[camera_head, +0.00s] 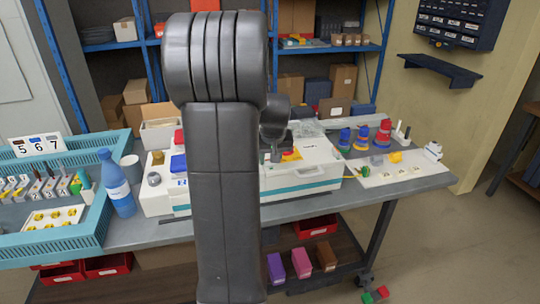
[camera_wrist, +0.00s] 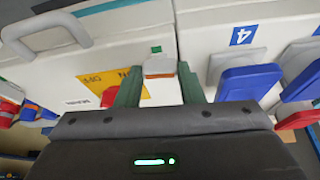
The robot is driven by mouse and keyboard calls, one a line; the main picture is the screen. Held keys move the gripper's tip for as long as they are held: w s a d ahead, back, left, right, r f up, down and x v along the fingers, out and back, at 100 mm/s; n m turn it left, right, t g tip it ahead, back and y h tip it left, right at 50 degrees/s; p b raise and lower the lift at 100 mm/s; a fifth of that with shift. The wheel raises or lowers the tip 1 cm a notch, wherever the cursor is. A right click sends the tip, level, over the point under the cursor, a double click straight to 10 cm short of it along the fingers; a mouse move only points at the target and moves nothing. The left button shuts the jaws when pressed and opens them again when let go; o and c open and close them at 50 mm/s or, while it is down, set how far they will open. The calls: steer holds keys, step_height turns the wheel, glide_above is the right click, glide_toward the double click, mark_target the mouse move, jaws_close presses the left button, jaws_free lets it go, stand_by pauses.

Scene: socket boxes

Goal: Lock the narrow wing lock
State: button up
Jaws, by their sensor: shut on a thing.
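In the wrist view the two green fingers of my gripper (camera_wrist: 160,84) stand on either side of a narrow white wing lock (camera_wrist: 159,66) with a red-brown lower edge. The lock is on the front of a white box (camera_wrist: 110,50), below a small green square. The exact finger contact is hard to see. I cannot tell the lock's turn angle. In the head view my gripper (camera_head: 276,154) is at the white box (camera_head: 310,172) on the bench, and my arm hides part of it.
A blue wing knob (camera_wrist: 249,82) sits on the box to the right, under a blue "4" label. A yellow label (camera_wrist: 102,82) and a red part (camera_wrist: 109,97) are left of my fingers. A blue bottle (camera_head: 117,185) and a teal tray (camera_head: 60,248) stand at the bench's left.

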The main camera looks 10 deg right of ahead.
steer(key=shift+n+y, duration=0.3)
steer(key=shift+n, duration=0.4)
steer(key=o, duration=1)
steer(key=v, duration=1.4)
steer(key=shift+w+d, duration=0.1)
steer(key=x, duration=1.4)
